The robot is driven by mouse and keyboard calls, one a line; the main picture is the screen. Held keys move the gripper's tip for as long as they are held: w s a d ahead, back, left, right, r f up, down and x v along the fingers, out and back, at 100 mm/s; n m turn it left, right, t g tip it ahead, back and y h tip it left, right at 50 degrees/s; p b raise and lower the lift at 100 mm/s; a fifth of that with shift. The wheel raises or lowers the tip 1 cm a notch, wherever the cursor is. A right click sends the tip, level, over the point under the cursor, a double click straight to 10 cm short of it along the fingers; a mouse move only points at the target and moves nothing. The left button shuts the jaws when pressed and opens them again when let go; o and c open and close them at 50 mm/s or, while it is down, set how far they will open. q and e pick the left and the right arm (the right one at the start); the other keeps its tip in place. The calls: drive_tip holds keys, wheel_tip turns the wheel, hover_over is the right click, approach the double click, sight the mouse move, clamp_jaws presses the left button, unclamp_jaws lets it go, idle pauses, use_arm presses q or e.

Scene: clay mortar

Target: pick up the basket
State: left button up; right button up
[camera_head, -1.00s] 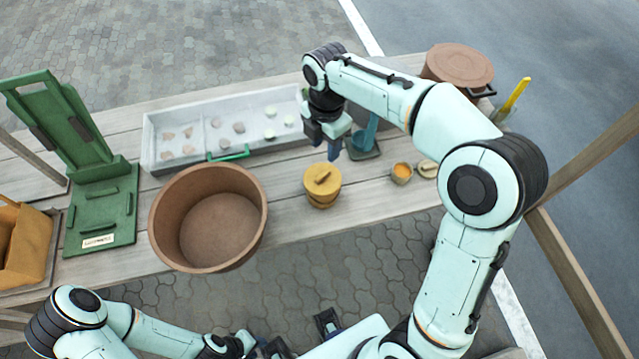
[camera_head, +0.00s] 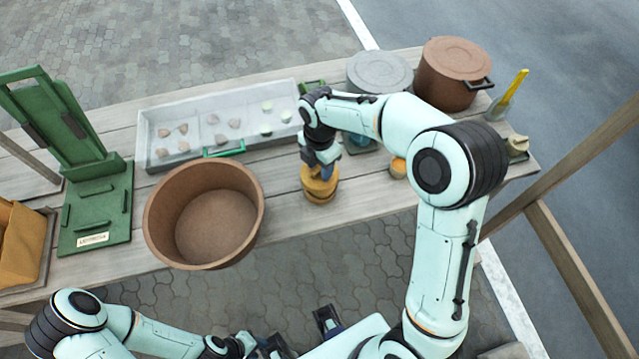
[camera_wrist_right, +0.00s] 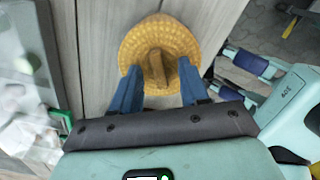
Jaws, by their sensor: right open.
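The basket (camera_head: 319,190) is a small round yellow woven one with a lid and a raised handle bar. It stands upright on the wooden table near its front edge. My right gripper (camera_head: 322,172) is over it, pointing down. In the right wrist view the basket (camera_wrist_right: 160,45) lies ahead, and the blue fingers of my right gripper (camera_wrist_right: 160,88) are open on either side of the lid's handle. I cannot tell whether they touch the lid. My left gripper (camera_head: 255,345) is low at the bottom edge, away from the table, and its fingers are not clear.
A large brown tub (camera_head: 205,212) stands left of the basket. A grey tray (camera_head: 150,150) with several lumps lies behind it. A small orange-topped cup (camera_head: 398,168) is to the right. A grey pot (camera_head: 380,70) and a brown lidded pot (camera_head: 455,75) stand at the back right.

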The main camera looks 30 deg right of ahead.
clamp_jaws()
